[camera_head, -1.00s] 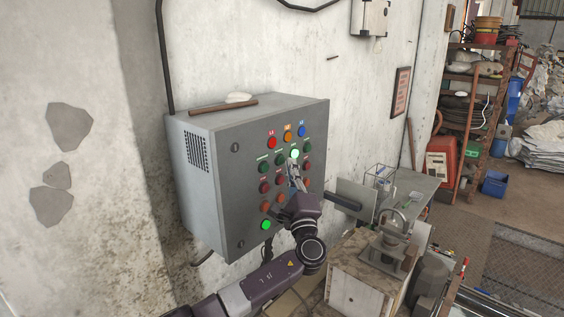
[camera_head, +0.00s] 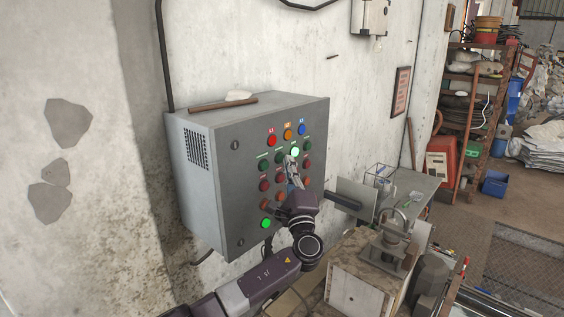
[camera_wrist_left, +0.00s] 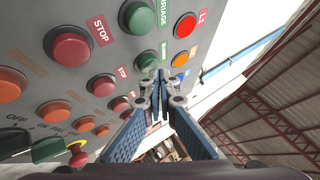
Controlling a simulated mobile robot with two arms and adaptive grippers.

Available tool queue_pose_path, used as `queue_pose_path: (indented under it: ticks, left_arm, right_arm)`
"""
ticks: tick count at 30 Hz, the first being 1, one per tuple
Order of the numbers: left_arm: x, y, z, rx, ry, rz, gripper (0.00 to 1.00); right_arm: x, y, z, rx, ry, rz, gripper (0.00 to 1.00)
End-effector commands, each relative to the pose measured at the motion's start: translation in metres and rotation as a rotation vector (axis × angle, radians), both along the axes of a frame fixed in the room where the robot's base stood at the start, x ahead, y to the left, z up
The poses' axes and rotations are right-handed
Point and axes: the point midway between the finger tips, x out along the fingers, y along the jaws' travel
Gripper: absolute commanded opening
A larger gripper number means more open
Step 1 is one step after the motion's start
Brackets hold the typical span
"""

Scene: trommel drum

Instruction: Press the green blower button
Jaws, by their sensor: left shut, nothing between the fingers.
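A grey control box (camera_head: 228,190) on the wall carries rows of coloured buttons. Its row of green buttons includes a brightly lit one (camera_head: 295,152); another lit green button (camera_head: 266,223) is at the lower left. I cannot read which one is the blower's. My left gripper (camera_head: 290,161) is shut and empty, its tips at the panel just below and left of the upper lit button. In the left wrist view the shut fingers (camera_wrist_left: 158,80) lie near a green button (camera_wrist_left: 148,60), with a larger green one (camera_wrist_left: 140,17) above; contact cannot be told. My right gripper is not in view.
Red stop buttons (camera_wrist_left: 72,49) and orange ones (camera_wrist_left: 10,84) lie beside the fingers. A dark handle (camera_head: 343,200) sticks out right of the box. A wooden stand (camera_head: 362,279) with a metal device is below right.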

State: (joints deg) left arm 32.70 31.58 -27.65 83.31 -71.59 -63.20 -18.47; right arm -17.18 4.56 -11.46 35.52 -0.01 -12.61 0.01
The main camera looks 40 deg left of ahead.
Motion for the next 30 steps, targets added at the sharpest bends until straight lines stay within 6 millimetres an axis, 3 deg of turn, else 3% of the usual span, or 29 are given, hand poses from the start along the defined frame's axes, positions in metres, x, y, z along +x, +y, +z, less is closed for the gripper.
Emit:
queue_pose_path:
  ticks: [30]
  left_arm:
    - [0.0007, 0.0083, 0.0004, 0.0, -0.001, -0.001, 0.0]
  right_arm:
    - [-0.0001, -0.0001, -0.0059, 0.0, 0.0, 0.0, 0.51]
